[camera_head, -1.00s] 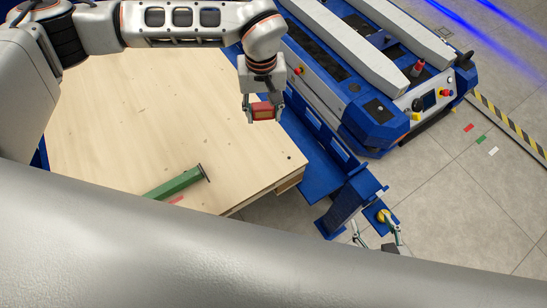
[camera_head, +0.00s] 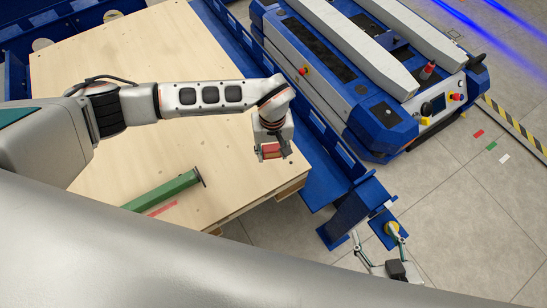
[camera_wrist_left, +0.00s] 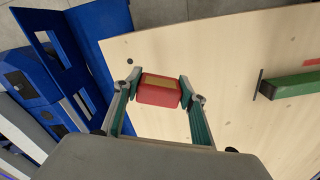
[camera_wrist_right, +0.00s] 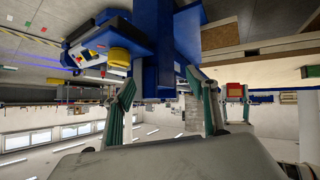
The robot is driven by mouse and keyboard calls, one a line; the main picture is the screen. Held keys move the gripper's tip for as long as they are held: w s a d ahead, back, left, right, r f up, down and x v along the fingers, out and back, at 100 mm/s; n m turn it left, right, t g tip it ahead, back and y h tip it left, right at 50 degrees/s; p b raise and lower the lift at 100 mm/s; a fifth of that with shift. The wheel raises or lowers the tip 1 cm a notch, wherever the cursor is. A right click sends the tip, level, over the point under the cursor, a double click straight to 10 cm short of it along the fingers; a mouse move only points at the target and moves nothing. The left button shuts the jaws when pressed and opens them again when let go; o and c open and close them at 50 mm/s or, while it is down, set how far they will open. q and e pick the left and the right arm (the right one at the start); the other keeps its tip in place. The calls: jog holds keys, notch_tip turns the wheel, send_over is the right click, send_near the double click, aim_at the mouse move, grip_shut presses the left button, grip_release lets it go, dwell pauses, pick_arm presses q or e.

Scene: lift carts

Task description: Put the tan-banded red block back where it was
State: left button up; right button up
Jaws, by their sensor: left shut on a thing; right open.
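The tan-banded red block (camera_head: 270,151) is in my left gripper (camera_head: 272,153), above the wooden tabletop (camera_head: 130,60) near its right front corner. In the left wrist view the block (camera_wrist_left: 158,92) sits between both fingertips, its tan face showing. The right wrist view, which is upside down, shows the block (camera_wrist_right: 234,89) clear of the tabletop. My right gripper (camera_head: 380,243) is open and empty, beside a blue stand with a yellow round part (camera_head: 391,228), off the table's front corner.
A green beam with a dark end plate (camera_head: 165,190) lies on the tabletop, beside a flat red patch (camera_head: 162,209). A blue lift cart (camera_head: 385,125) with grey forks stands right of the table. Most of the tabletop is bare.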

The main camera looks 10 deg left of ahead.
aim_at(273, 158)
pick_arm(q)
jog(key=shift+f, duration=0.45)
notch_tip(273, 158, down, 4)
jog(key=shift+s+r+b, duration=0.15)
jog(key=shift+b, duration=0.5)
jog(key=shift+w, duration=0.2)
jog(key=o, duration=1.2)
pick_arm(e)
jog(key=shift+w+a, duration=0.15)
jog(key=shift+a, duration=0.05)
jog(key=shift+f, duration=0.1)
